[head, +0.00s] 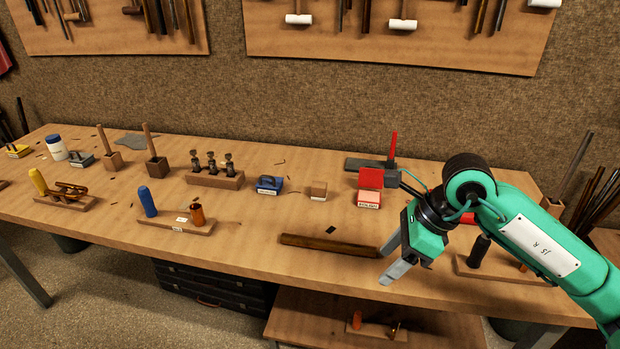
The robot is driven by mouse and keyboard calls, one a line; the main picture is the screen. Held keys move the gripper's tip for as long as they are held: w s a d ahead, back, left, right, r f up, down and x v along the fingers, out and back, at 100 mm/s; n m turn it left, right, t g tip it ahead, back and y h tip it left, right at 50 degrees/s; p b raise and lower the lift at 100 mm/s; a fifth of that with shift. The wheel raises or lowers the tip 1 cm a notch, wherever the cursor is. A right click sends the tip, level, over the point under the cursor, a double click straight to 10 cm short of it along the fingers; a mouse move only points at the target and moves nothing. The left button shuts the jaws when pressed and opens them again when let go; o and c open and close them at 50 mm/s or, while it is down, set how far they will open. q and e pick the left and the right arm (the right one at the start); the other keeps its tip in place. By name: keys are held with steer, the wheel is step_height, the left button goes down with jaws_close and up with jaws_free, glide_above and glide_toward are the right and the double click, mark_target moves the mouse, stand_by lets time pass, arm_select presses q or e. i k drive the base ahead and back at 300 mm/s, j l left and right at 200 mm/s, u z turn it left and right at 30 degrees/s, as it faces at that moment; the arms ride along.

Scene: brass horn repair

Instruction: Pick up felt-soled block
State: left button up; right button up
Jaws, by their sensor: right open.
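A small tan wooden block (318,187) sits on the bench with a paler piece under or in front of it. It could be the felt-soled block, but its sole is too small to make out. Left of it is a blue block with a dark handle (269,182) and a white label. My right gripper (391,259) is open and empty, at the front of the bench, right of and nearer than the tan block. Its fingers point left. My left gripper is not in view.
A red-and-pink labelled box (369,192) stands right of the tan block. A dark brown rod (330,245) lies near the front edge, close to my right fingers. A wooden rack (214,179) of valves stands left. The bench (270,218) is clear before the tan block.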

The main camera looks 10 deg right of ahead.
mark_target(319, 189)
steer(key=i, duration=1.25)
